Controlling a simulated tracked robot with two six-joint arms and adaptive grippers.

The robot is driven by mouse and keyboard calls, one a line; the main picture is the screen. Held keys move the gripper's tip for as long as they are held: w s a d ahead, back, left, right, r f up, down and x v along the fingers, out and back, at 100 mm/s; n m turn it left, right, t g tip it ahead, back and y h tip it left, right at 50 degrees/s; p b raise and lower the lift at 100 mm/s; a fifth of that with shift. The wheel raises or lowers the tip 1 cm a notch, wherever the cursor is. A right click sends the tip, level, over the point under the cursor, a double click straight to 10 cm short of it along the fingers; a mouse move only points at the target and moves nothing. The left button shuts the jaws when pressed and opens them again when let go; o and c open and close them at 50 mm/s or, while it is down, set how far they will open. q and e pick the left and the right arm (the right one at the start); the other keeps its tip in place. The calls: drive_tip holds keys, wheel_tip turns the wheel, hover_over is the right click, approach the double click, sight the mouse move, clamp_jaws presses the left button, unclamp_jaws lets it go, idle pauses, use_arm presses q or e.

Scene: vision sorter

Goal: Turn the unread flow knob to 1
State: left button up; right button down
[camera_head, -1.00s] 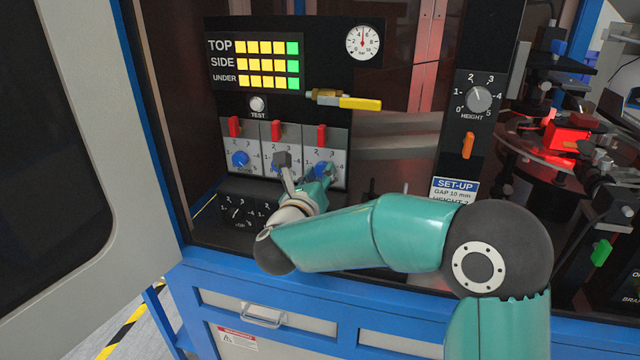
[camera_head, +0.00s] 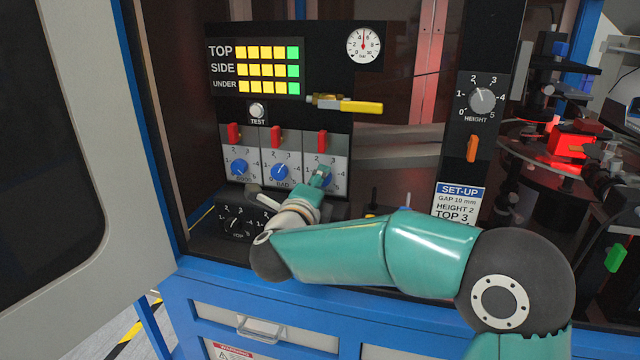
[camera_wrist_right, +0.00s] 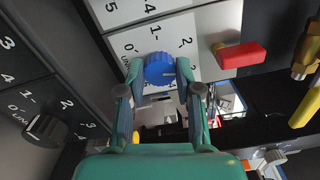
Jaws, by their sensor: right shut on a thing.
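The flow panel (camera_head: 300,148) has three blue knobs in a row, each under a red switch. The rightmost blue knob (camera_head: 321,177) is partly covered by my right gripper (camera_head: 317,181). In the right wrist view this blue knob (camera_wrist_right: 159,70) sits between the two fingertips, and my right gripper (camera_wrist_right: 159,82) is shut on it. Printed numbers and a partly hidden label starting with "UN" show beside it. The knob's exact setting is hard to read. The middle knob (camera_head: 280,172) and left knob (camera_head: 239,167) are untouched. My left gripper is not in view.
A black panel with small black knobs (camera_head: 234,222) lies just below the blue knobs. A yellow-handled valve (camera_head: 347,105) projects above right. The HEIGHT dial (camera_head: 481,95) is on a post to the right. An open cabinet door (camera_head: 130,200) stands at left.

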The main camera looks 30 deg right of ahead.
drive_tip(key=n+p, duration=0.1)
drive_tip(key=n, duration=0.3)
drive_tip(key=shift+a+f+n, duration=0.1)
drive_tip(key=shift+n, duration=0.3)
drive_tip(key=n+p, duration=0.2)
drive_tip(key=n, duration=0.2)
drive_tip(key=shift+f+n, duration=0.1)
drive_tip(key=shift+n, duration=0.2)
drive_tip(key=n+p, duration=0.3)
drive_tip(key=n, duration=0.2)
drive_tip(key=shift+f+n, duration=0.1)
drive_tip(key=shift+n, duration=0.2)
drive_tip(key=shift+f+n+p, duration=0.2)
drive_tip(key=shift+n+p, duration=1.05)
drive_tip(key=shift+n, duration=0.65)
drive_tip(key=shift+s, duration=0.1)
drive_tip(key=c, duration=0.8)
unclamp_jaws()
drive_tip(key=shift+r, duration=0.15)
